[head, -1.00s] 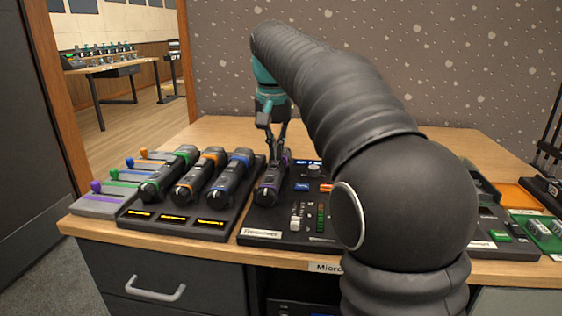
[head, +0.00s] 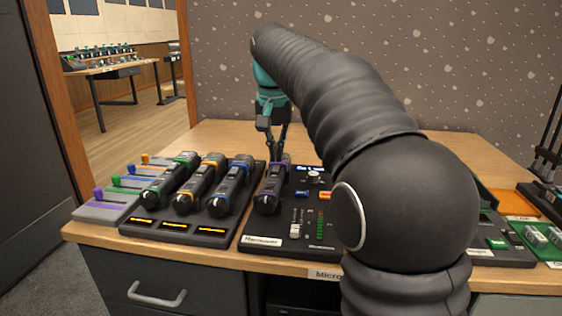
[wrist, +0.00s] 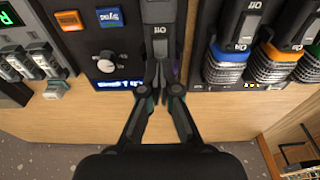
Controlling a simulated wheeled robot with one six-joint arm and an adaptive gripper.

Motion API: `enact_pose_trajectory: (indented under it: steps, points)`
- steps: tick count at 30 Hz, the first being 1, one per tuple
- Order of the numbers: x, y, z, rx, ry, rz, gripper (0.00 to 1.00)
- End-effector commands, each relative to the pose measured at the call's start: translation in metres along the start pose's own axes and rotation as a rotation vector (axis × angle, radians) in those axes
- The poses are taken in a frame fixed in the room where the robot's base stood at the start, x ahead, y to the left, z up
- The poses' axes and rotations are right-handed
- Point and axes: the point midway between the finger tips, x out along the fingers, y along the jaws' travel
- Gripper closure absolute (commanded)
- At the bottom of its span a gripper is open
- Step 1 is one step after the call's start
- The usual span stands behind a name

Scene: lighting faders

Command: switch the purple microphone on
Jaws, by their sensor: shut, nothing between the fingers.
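The purple microphone (head: 269,197) is a dark body with a purple ring, lying on the black receiver panel to the right of the other microphones. In the wrist view its dark body (wrist: 160,12) runs down from the top edge, with a small white label that I cannot read surely. My gripper (head: 277,158) is shut and empty, pointing down at the microphone's far end. In the wrist view the gripper's tips (wrist: 158,85) meet over that end and hide part of the purple ring. I cannot tell whether they touch it.
Green (head: 170,182), orange (head: 197,187) and blue (head: 230,187) microphones lie in a charger on the left. Coloured faders (head: 108,207) stand farther left. The receiver panel (head: 262,241) has a knob, buttons and a slider. My arm hides much of the right side.

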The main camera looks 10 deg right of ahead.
Motion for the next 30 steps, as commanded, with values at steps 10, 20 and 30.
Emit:
enact_pose_trajectory:
  steps: [10, 20, 30]
  points:
    - [-0.026, 0.0, -0.004, 0.0, 0.001, 0.0, 1.0]
    - [-0.044, 0.0, -0.007, 0.0, 0.003, -0.001, 1.0]
    - [-0.051, 0.0, -0.008, 0.0, 0.001, -0.001, 1.0]
